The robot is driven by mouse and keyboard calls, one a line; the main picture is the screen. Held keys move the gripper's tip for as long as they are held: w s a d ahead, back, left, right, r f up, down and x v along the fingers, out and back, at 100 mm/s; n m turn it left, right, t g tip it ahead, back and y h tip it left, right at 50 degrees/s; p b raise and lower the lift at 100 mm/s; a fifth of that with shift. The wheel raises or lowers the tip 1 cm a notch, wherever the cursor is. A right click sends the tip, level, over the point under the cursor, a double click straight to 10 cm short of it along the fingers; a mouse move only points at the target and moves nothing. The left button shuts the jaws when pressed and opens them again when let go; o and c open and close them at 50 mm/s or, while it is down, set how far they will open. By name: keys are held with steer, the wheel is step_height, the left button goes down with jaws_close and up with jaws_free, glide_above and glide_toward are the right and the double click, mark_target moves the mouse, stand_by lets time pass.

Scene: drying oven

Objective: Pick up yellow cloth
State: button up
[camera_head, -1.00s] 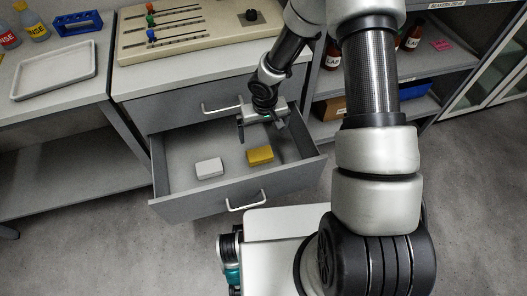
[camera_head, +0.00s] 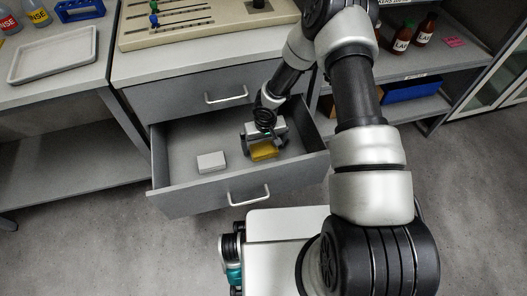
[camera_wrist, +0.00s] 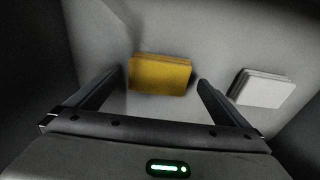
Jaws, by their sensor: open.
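The yellow cloth (camera_head: 264,151) is a small folded block lying on the floor of the open drawer (camera_head: 190,187), right of its middle. In the wrist view the yellow cloth (camera_wrist: 160,74) lies ahead, between the lines of my two fingers. My gripper (camera_head: 263,147) is inside the drawer, just above the cloth, and hides part of it in the head view. In the wrist view my gripper (camera_wrist: 157,85) is open, with one finger to each side of the cloth and nothing held. I cannot tell how much height separates the fingertips from the cloth.
A white folded cloth (camera_head: 211,162) lies left of the yellow one, and right of it in the wrist view (camera_wrist: 262,89). The drawer walls surround both. A closed drawer (camera_head: 190,97) is above. Shelves with bottles (camera_head: 402,38) stand at the right.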

mark_target(264, 149)
step_height(264, 149, down, 2)
steer(key=shift+w+f, duration=0.1)
steer(key=shift+w, duration=0.05)
steer(key=c, duration=1.1)
step_height(264, 149, up, 10)
steer(key=p, duration=0.2)
steer(key=shift+p, duration=0.35)
